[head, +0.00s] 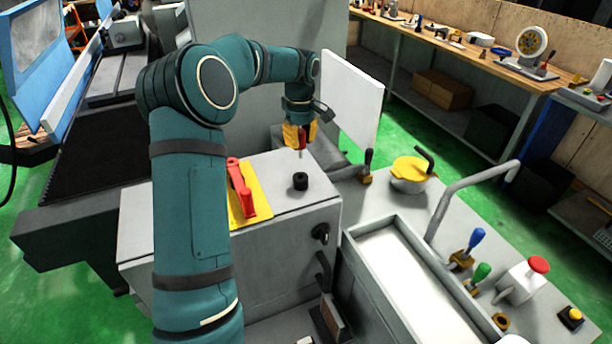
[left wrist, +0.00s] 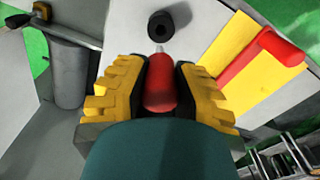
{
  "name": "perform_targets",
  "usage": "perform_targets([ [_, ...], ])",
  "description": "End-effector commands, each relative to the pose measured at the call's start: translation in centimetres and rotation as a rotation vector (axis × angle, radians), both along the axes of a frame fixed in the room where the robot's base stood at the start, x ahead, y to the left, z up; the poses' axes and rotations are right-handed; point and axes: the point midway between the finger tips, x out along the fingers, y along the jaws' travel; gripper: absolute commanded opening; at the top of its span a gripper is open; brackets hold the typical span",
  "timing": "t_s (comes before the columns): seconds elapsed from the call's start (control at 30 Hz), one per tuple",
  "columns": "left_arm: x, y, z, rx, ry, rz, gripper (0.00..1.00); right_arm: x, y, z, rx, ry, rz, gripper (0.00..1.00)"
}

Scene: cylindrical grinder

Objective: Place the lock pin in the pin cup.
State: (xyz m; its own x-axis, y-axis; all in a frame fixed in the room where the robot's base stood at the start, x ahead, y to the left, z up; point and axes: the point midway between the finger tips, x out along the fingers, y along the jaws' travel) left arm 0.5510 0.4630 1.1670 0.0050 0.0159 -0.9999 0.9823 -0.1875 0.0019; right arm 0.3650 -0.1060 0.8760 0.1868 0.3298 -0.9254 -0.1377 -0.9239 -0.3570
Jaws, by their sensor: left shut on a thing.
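The lock pin has a red handle (head: 302,139) and a thin metal tip that points down. My left gripper (head: 300,133), with yellow fingers, is shut on the handle above the grey cabinet top. The pin cup is a small black cylinder (head: 300,181) with a round hole, standing on that top. In the head view the pin is above the cup in the picture, with a gap between them. In the left wrist view the red handle (left wrist: 160,85) is between the fingers, and its tip points toward the cup (left wrist: 160,26), apart from it. My right gripper is out of view.
A red lever-like part (head: 240,188) lies on a yellow plate (head: 261,198) left of the cup. A white upright panel (head: 352,97) stands behind to the right. A yellow-lidded pot (head: 410,172) and a bent grey pipe (head: 455,195) are farther right. The cabinet top around the cup is clear.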

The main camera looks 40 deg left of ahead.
Motion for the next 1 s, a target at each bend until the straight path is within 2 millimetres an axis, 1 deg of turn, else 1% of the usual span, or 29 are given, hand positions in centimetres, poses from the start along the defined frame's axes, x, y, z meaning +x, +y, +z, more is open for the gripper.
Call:
perform_targets([
  [0.2,-0.1,0.1,-3.4,-0.002,0.004,0.007,0.00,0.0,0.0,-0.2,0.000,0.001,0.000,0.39],
  [0.3,-0.1,0.1,-4.4,-0.001,0.004,0.005,0.00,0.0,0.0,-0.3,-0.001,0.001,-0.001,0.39],
  [0.47,0.0,0.1,-5.4,-0.001,0.003,0.004,0.00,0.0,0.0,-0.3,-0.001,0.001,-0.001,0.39],
  [0.57,-0.1,0.1,-6.7,-0.001,0.003,0.004,0.00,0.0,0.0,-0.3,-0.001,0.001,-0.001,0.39],
  [0.7,-0.1,0.1,-9.0,-0.002,0.004,0.004,0.00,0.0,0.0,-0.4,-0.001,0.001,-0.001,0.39],
  [0.8,0.0,0.1,-9.7,-0.001,0.001,0.003,0.00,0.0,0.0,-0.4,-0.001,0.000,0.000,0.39],
  [1.0,0.0,0.1,-9.7,0.000,0.001,0.003,0.00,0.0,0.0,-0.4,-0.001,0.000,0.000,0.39],
])
